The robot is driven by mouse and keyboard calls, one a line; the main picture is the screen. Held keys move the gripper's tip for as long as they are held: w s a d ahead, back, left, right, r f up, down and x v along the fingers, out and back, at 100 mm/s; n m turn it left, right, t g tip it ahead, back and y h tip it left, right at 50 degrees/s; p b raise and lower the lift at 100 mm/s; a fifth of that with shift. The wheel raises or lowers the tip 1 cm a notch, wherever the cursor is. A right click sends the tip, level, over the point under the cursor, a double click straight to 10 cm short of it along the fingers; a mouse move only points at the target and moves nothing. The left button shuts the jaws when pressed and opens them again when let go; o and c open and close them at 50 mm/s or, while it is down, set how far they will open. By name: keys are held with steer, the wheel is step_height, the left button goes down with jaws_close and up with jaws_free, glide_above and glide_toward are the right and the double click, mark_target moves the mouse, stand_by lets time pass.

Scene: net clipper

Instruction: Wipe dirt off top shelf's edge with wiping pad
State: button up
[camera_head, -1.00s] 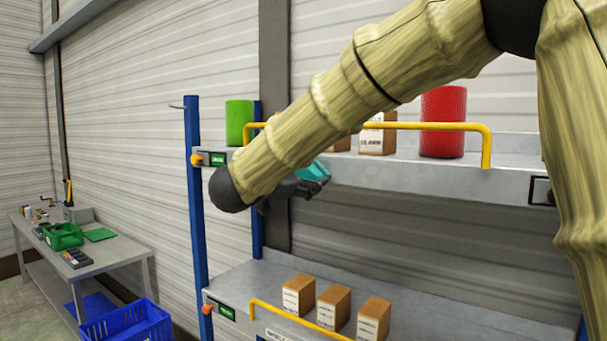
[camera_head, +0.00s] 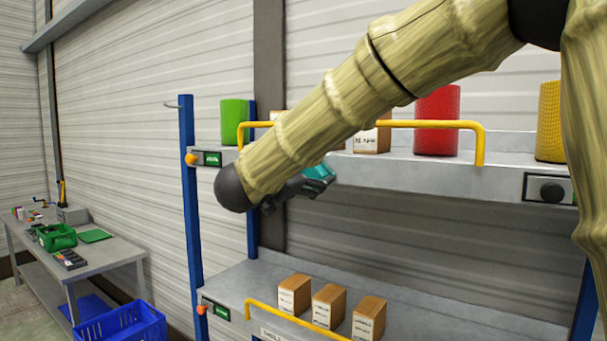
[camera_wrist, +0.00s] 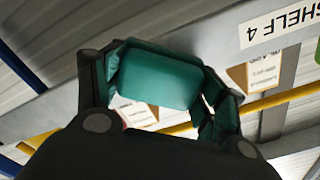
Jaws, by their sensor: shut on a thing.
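The top shelf (camera_head: 400,182) spans the head view, with a grey front edge. In the wrist view the shelf's edge (camera_wrist: 206,33) runs behind the pad and carries a "SHELF 4" label. My gripper (camera_head: 318,178) is shut on a teal wiping pad (camera_head: 320,172) at the front edge of the top shelf. In the wrist view my gripper (camera_wrist: 165,92) has a finger on each side of the pad (camera_wrist: 160,78). The pad is close to the edge; I cannot tell whether it touches. No dirt can be made out; my arm hides part of the edge.
A yellow rail (camera_head: 430,124) stands along the shelf front. A green cylinder (camera_head: 234,121), a red cylinder (camera_head: 437,120), a yellow cylinder (camera_head: 550,121) and boxes (camera_head: 372,139) stand on the top shelf. The lower shelf (camera_head: 255,280) holds boxes. A workbench (camera_head: 110,256) stands at left.

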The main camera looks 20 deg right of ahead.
steer(key=shift+s+d, duration=0.45)
steer(key=shift+s, duration=0.15)
steer(key=shift+d, duration=0.15)
steer(key=shift+w+a+r, duration=0.1)
steer(key=shift+w+a, duration=0.5)
steer(key=shift+w, duration=0.25)
steer(key=shift+w+a, duration=0.6)
steer(key=shift+w, duration=0.2)
steer(key=shift+a, duration=0.1)
steer(key=shift+s+a, duration=0.25)
steer(key=shift+a, duration=0.05)
steer(key=v, duration=0.5)
